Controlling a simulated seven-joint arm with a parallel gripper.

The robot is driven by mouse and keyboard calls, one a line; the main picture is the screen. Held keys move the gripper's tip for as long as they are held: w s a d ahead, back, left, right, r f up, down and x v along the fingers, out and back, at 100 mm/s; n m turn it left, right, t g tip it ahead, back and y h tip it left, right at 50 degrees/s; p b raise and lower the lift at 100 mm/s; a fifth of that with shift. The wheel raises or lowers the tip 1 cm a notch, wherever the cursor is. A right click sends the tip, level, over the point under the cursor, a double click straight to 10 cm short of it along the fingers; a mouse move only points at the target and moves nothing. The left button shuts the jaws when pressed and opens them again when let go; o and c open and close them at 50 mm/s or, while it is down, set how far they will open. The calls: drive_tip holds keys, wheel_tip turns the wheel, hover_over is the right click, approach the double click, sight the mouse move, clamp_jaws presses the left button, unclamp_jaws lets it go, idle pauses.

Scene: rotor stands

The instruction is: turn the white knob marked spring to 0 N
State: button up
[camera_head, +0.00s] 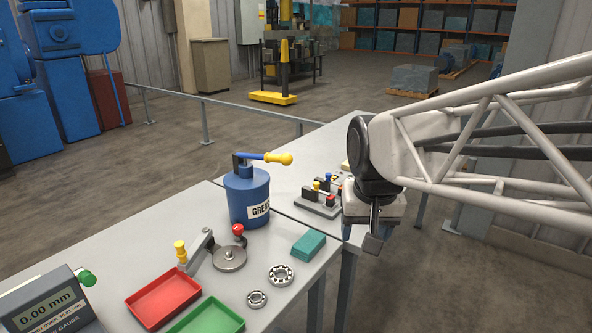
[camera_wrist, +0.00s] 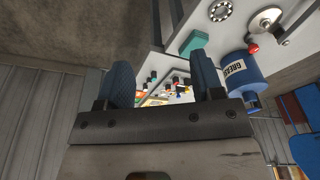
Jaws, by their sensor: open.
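I cannot make out a white knob marked spring in either view. A grey block with small coloured knobs (camera_head: 318,202) stands left of my gripper. Small coloured parts (camera_wrist: 170,88) show between the fingers in the wrist view, too small to tell apart. My gripper hides part of the table behind it.
A blue grease can (camera_head: 247,198) with a yellow-ended handle stands left of the block. Nearer are a teal box (camera_head: 309,244), bearing rings (camera_head: 281,275), a lever with a disc (camera_head: 229,258), red (camera_head: 163,299) and green (camera_head: 208,318) trays, and a gauge (camera_head: 45,303).

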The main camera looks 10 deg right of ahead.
drive_tip(key=w+d+r+m+g, duration=0.1)
drive_tip(key=w+d+m, duration=0.25)
drive_tip(key=w, duration=1.45)
drive_tip(key=w+d+m, duration=0.2)
drive_tip(key=w+d, duration=0.2)
drive_tip(key=w, duration=1.3)
drive_tip(key=w+d+f+m, duration=0.2)
drive_tip(key=w+d+f, duration=0.2)
drive_tip(key=w, duration=0.6)
drive_tip(key=w+d+f+m+g, duration=0.1)
drive_tip(key=w+d+f, duration=0.3)
drive_tip(key=w+f, duration=0.5)
drive_tip(key=w+d+f+m, duration=0.2)
drive_tip(key=w+d+f, duration=0.2)
drive_tip(key=w, duration=0.7)
drive_tip(key=shift+d+f+m, duration=0.15)
drive_tip(key=shift+f+m, duration=0.05)
drive_tip(key=shift+f, duration=0.5)
drive_tip(key=shift+d+f+m, duration=0.15)
drive_tip(key=shift+f, duration=0.5)
drive_tip(key=shift+w+d+f, duration=0.3)
drive_tip(key=shift+w+f, duration=0.1)
drive_tip(key=shift+f, duration=0.15)
drive_tip(key=shift+f, duration=0.1)
drive_tip(key=shift+f, duration=3.8)
drive_tip(key=c, duration=0.9)
